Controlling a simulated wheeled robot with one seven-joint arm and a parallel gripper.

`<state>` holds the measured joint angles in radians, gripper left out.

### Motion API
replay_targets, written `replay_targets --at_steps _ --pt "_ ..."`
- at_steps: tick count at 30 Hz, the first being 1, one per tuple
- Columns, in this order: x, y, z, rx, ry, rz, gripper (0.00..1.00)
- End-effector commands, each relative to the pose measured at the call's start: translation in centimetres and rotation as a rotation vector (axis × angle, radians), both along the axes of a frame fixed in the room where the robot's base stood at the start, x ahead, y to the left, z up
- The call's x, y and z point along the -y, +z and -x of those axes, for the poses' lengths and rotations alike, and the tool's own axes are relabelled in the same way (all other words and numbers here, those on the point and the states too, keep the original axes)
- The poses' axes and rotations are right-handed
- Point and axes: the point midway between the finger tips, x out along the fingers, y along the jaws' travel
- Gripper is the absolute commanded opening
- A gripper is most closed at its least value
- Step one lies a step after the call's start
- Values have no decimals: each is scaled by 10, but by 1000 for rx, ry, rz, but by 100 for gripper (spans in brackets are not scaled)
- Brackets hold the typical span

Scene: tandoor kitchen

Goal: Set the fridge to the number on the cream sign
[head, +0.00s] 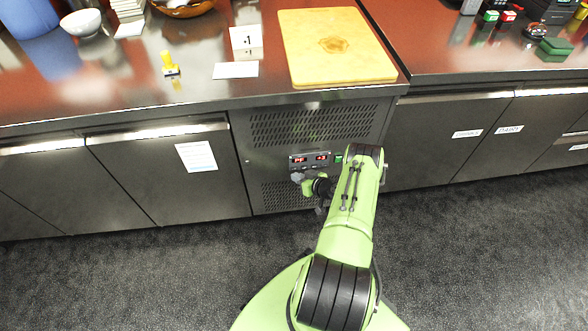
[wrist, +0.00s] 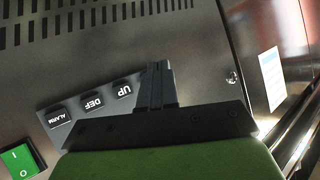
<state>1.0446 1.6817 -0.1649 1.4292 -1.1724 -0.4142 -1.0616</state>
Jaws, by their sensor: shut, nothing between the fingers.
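The fridge's control panel (head: 314,160) is set in a steel front with vent slots. Its red display seems to read "PF" on the left and "+3" on the right. A small pale standing sign (head: 246,38) on the counter seems to read "-1"; its tint is hard to tell. In the wrist view the button strip shows ALARM (wrist: 61,118), DEF (wrist: 92,102) and UP (wrist: 123,89). My gripper (wrist: 157,68) is shut and empty, its fingertips at the strip beside UP, hiding what lies there. I cannot tell whether they touch.
A green I/O rocker switch (wrist: 19,161) sits beside the strip. A yellow cutting board (head: 337,48), a blank white card (head: 236,70) and a small yellow object (head: 170,66) are on the counter. A paper sheet (head: 197,156) is on the door to the left. The floor in front is clear.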

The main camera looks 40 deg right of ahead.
Motion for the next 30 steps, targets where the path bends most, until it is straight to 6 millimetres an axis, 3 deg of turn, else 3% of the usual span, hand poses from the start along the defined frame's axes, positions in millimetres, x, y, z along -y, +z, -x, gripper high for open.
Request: replay_targets --at_steps 30 --pt "8 0 -12 1 1 0 0"
